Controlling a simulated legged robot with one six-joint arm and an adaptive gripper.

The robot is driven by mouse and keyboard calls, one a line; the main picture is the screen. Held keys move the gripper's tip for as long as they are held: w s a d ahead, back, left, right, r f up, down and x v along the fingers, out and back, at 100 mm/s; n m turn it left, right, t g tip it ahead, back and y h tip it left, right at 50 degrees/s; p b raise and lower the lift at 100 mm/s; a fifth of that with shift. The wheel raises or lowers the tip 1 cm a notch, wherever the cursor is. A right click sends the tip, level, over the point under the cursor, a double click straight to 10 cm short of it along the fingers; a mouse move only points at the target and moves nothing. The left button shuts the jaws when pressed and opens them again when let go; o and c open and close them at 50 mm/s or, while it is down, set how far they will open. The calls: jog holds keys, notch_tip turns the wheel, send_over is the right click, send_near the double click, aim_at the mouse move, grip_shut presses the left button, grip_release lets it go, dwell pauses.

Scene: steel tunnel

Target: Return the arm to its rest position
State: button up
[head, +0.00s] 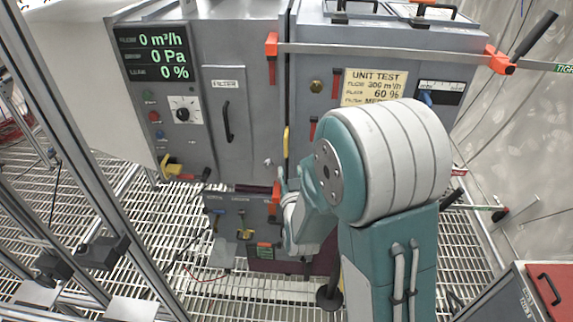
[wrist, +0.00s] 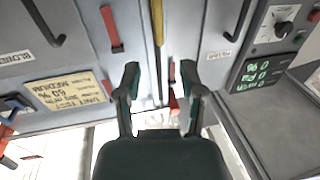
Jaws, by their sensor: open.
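My arm (head: 385,160), with white and teal links, reaches forward in the right half of the head view. Its forearm and wrist (head: 305,225) hang in front of the grey cabinet (head: 245,50), and the gripper is hard to make out there. In the wrist view my gripper (wrist: 160,78) has its two dark fingers spread, with nothing held between them. A yellow handle (wrist: 158,25) on the cabinet shows beyond the fingertips, apart from them as far as I can tell. The same yellow handle (head: 286,142) is just above the wrist in the head view.
The cabinet has a green-lit display (head: 153,56), a unit test label (head: 372,86) and a long grey bar (head: 385,53) with orange ends. A lower panel (head: 235,222) carries small tools. Metal posts (head: 80,150) stand left, over grating floor (head: 225,295). A grey box (head: 525,290) is lower right.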

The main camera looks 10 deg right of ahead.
jog(key=s+r+g, duration=0.3)
jog(key=s+g, duration=0.1)
jog(key=s, duration=0.5)
jog(key=s+r+n+g+y, duration=0.1)
jog(key=s+r+g, duration=0.2)
jog(key=s, duration=0.6)
jog(key=s+r+g+y, duration=0.1)
jog(key=s+r+g, duration=0.3)
jog(key=s, duration=0.5)
jog(key=shift+s+d+g, duration=0.25)
jog(key=shift+s+g, duration=0.15)
jog(key=shift+g, duration=0.2)
jog(key=shift+d, duration=0.1)
